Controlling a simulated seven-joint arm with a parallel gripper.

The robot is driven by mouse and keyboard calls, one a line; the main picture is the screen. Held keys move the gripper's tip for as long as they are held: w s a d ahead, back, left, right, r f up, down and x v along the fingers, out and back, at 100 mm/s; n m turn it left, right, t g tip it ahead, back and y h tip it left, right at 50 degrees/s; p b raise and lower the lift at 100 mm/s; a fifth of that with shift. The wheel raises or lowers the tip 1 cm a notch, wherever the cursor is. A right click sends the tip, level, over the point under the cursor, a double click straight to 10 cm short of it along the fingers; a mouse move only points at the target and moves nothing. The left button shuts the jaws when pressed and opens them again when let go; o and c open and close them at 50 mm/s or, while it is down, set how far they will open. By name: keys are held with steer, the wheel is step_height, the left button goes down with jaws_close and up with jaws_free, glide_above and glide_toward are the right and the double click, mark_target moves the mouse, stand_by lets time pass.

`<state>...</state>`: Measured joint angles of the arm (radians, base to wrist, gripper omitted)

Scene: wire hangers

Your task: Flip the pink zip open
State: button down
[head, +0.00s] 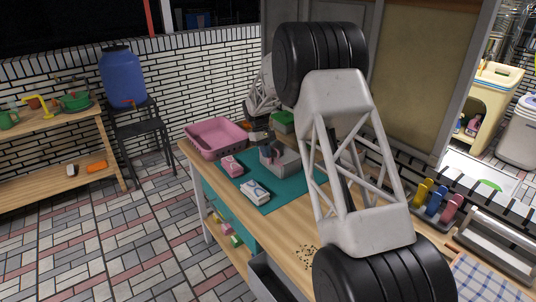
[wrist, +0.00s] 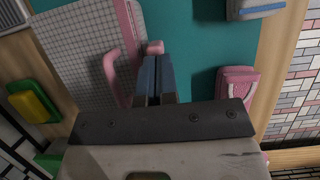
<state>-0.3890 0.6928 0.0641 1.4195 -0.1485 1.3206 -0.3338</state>
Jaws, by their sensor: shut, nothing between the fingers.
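The pink zip (wrist: 130,40) shows in the wrist view as a pink strip along the edge of a grey, grid-patterned thing (wrist: 80,50). A curved pink piece (wrist: 112,72) stands out at its left, and a small pink end (wrist: 155,47) lies just beyond my fingertips. My gripper (wrist: 155,60) is shut and empty, beside the strip; I cannot tell whether it touches it. In the head view, a grey box-like thing with pink on it (head: 285,162) sits on the teal mat (head: 296,193), partly hidden by my arm.
A pink tray (head: 214,139) stands at the bench's far left corner. A pink block-like item (head: 231,166) and a white-grey one (head: 255,192) lie on the mat. A green-and-yellow item (wrist: 35,100) is left of my gripper. Several coloured handles (head: 437,201) stand right.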

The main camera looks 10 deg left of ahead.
steer(key=w+a+v, duration=0.1)
steer(key=v, duration=1)
steer(key=shift+w+f, duration=0.15)
steer(key=shift+f, duration=0.3)
steer(key=shift+r, duration=0.1)
steer(key=s+d+r+m+t+y, duration=0.1)
steer(key=s+d+r+m, duration=0.1)
steer(key=s+d+r, duration=0.95)
steer(key=s+d+r+m+t+y, duration=0.1)
steer(key=s+d+r+m+t, duration=0.1)
steer(key=s+d+r, duration=0.95)
steer(key=s+d+f+m, duration=0.1)
steer(key=s+d, duration=0.3)
steer(key=s, duration=0.4)
steer(key=s+d+f+m+t, duration=0.1)
steer(key=s+d, duration=0.2)
steer(key=s, duration=0.4)
steer(key=s+d+f+m, duration=0.1)
steer(key=s+d, duration=0.3)
steer(key=s, duration=0.4)
steer(key=s+d+f+m+t, duration=0.1)
steer(key=s+d+f, duration=0.1)
steer(key=s, duration=0.7)
steer(key=s+d+f+m+y, duration=0.1)
steer(key=s+f, duration=0.4)
steer(key=s, duration=0.5)
steer(key=shift+d+t, duration=0.4)
steer(key=shift+d, duration=0.4)
